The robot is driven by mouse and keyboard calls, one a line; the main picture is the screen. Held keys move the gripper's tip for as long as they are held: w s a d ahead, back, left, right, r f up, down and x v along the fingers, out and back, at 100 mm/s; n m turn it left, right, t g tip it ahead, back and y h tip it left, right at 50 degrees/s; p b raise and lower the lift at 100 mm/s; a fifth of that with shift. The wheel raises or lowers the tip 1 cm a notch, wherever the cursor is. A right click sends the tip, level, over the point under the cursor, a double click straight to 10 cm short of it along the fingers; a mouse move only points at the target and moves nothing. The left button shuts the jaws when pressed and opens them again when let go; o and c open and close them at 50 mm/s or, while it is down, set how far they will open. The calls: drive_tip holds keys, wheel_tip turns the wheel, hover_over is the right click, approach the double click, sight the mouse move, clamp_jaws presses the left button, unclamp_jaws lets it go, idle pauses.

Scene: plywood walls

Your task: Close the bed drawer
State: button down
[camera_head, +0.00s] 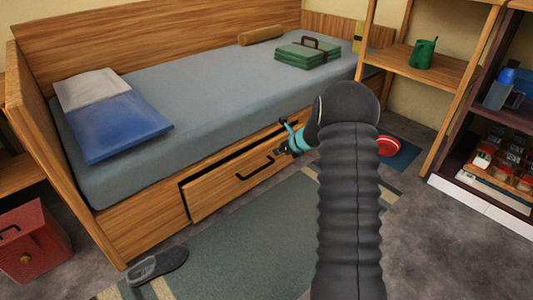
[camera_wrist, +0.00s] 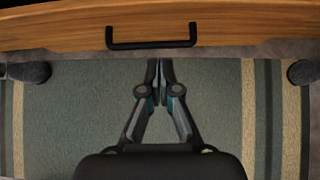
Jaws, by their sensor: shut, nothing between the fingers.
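The bed drawer (camera_head: 222,190) is a wooden front under the bed, standing partly out with a dark gap along its top edge. Its black bar handle (camera_head: 256,170) is on the front face. In the wrist view the drawer front (camera_wrist: 250,22) crosses the top and the handle (camera_wrist: 152,45) is just ahead of my fingertips. My gripper (camera_wrist: 160,66) is shut and empty, its tips close to the handle with no clear contact. In the head view my gripper (camera_head: 281,146) is partly hidden behind my arm, near the drawer's right part.
The bed (camera_head: 220,95) carries a blue pillow and a green case (camera_head: 300,57). A green rug (camera_head: 250,240) lies before the drawer. A grey slipper (camera_head: 158,266) lies at its left edge. A red box (camera_head: 35,240) stands left; shelves (camera_head: 430,65) stand right.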

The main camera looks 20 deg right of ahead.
sight(255, 149)
drive_tip(key=x, duration=0.4)
drive_tip(key=r+x, duration=0.1)
drive_tip(key=x, duration=0.2)
drive_tip(key=w+x, duration=0.1)
drive_tip(key=x, duration=0.3)
drive_tip(key=shift+w+a+f+b, duration=0.1)
drive_tip(key=shift+w+a+b, duration=0.2)
drive_tip(key=shift+a+b, duration=0.1)
drive_tip(key=shift+w+a, duration=0.3)
drive_tip(key=shift+w, duration=0.4)
drive_tip(key=w+p, duration=0.1)
drive_tip(key=w+a+p, duration=0.1)
drive_tip(key=p, duration=0.1)
drive_tip(key=shift+w+r, duration=0.15)
drive_tip(key=shift+r, duration=0.05)
drive_tip(key=shift+w+a+p, duration=0.4)
drive_tip(key=shift+w+p, duration=0.45)
drive_tip(key=shift+p, duration=0.2)
